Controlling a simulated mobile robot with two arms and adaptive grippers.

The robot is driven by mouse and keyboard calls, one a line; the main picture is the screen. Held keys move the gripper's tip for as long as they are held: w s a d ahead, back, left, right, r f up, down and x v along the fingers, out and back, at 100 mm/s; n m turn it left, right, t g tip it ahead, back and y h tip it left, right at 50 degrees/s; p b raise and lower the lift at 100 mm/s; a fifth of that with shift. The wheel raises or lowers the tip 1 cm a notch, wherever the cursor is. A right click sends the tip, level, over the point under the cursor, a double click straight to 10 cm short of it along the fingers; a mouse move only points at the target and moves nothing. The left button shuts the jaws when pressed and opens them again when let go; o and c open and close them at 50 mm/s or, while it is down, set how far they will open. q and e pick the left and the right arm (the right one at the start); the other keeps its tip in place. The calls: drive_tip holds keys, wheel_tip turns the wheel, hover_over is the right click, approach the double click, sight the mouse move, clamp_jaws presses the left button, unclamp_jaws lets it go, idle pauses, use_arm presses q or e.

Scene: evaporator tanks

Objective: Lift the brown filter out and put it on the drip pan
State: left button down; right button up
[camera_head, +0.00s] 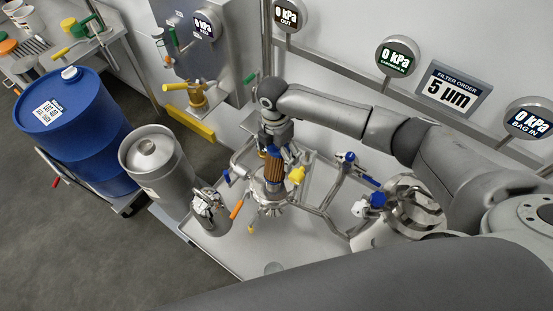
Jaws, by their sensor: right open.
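The brown filter (273,168) stands upright in an open steel housing (270,196) with splayed clamp parts around its base. Only part of its ribbed brown side shows; its top is hidden by my gripper. My right gripper (277,148) points down directly over the filter, its fingers at or just around the filter's top, and is open. I cannot tell whether the fingers touch it. A flat steel surface with a raised edge (228,252) lies below the housing; I cannot tell whether this is the drip pan. My left gripper is not in view.
Pipes with blue-handled valves (347,158) and a yellow knob (297,175) crowd the housing's right side. A steel canister (160,168) and a blue drum (72,130) stand left. A steel vessel (412,205) stands right. Gauges line the wall. The front of the steel surface is clear.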

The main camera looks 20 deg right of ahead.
drive_tip(key=shift+s+f, duration=0.1)
drive_tip(key=shift+f, duration=1)
drive_tip(key=shift+c, duration=1)
drive_tip(key=c, duration=1.1)
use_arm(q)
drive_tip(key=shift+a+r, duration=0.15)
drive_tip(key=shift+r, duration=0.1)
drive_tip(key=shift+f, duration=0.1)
use_arm(e)
drive_tip(key=shift+r, duration=0.15)
